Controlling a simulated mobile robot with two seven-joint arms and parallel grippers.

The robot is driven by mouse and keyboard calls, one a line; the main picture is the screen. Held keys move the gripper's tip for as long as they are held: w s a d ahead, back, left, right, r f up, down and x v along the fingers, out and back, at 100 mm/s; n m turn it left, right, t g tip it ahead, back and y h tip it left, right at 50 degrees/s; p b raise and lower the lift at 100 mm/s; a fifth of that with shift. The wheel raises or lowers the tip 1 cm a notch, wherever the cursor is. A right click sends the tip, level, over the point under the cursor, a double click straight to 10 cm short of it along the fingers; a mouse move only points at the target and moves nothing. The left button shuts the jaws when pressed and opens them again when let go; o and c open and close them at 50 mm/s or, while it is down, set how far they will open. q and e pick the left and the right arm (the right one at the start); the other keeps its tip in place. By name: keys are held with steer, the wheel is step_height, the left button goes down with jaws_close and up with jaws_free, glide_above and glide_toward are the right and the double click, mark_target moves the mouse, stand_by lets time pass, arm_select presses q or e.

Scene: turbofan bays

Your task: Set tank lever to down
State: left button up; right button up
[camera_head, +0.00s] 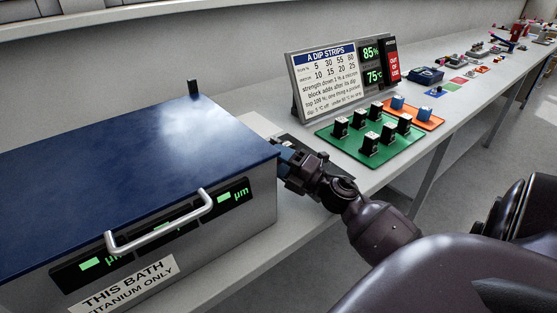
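The tank (255,207) is a grey box with a closed blue lid (120,165) at the left. A pale bar handle (160,222) crosses its front, over green displays. A small black upright post (193,88) stands at the lid's back edge; it may be the lever, but I cannot tell for sure. My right gripper (284,156) is beside the lid's right corner, low by the tank's side. Its fingertips are partly hidden by the tank, so its opening is unclear. My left gripper is not in view.
A green tray (366,160) with several black-and-white blocks and an orange tray (425,120) with blue blocks lie right of the tank. A sign board (325,83) and displays stand behind. The bench (460,112) continues right with more items.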

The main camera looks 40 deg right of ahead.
steer(key=v, duration=0.9)
steer(key=shift+s+d+f+b, duration=0.1)
steer(key=shift+s+f+b, duration=0.05)
steer(key=shift+b, duration=0.15)
steer(key=shift+s+d+f, duration=0.1)
steer(key=shift+s+d, duration=0.1)
steer(key=shift+s, duration=0.45)
